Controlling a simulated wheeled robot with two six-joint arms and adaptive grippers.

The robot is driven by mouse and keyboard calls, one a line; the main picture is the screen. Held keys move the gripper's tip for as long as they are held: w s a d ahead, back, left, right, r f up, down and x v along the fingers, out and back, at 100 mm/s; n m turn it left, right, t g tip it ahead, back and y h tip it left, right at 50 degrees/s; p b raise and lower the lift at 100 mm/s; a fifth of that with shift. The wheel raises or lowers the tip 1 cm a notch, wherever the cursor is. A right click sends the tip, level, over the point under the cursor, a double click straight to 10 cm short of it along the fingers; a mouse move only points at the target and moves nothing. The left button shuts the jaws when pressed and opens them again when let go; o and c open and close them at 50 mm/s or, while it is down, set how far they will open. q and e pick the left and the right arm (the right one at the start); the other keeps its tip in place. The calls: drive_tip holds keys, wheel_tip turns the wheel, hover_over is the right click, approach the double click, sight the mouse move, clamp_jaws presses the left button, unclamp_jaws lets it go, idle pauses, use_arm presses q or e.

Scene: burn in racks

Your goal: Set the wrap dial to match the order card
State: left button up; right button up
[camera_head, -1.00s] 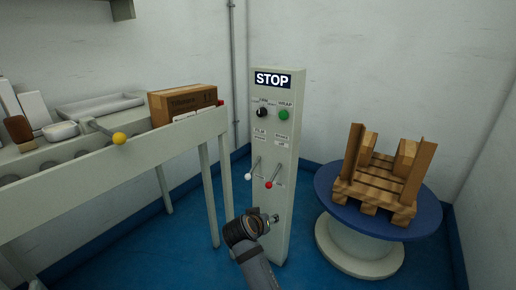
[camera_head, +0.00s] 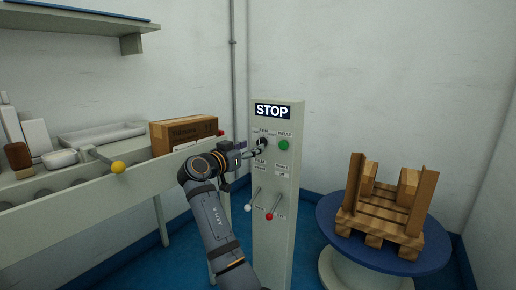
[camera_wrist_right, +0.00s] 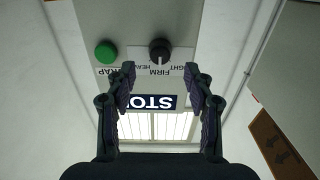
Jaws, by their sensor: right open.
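The black wrap dial (camera_head: 263,142) sits on the upper left of the grey control post, below the STOP sign. It also shows in the right wrist view (camera_wrist_right: 160,50), which sees the post upside down, with the FIRM label (camera_wrist_right: 160,72) beside it. My right gripper (camera_head: 256,153) reaches in from the left just in front of the dial. In the right wrist view its fingers (camera_wrist_right: 160,70) are apart, with nothing between them, and the dial lies beyond the tips. The order card cannot be made out for certain. My left gripper is not in view.
A green button (camera_head: 283,145) is right of the dial. Below are a white-knobbed lever (camera_head: 249,207) and a red-knobbed lever (camera_head: 269,216). A cardboard box (camera_head: 184,133) stands on the conveyor at left. A wooden pallet (camera_head: 380,217) rests on the blue turntable (camera_head: 330,225).

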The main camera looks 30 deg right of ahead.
sight(259, 143)
drive_tip(key=b+x, duration=0.1)
drive_tip(key=x, duration=0.4)
clamp_jaws()
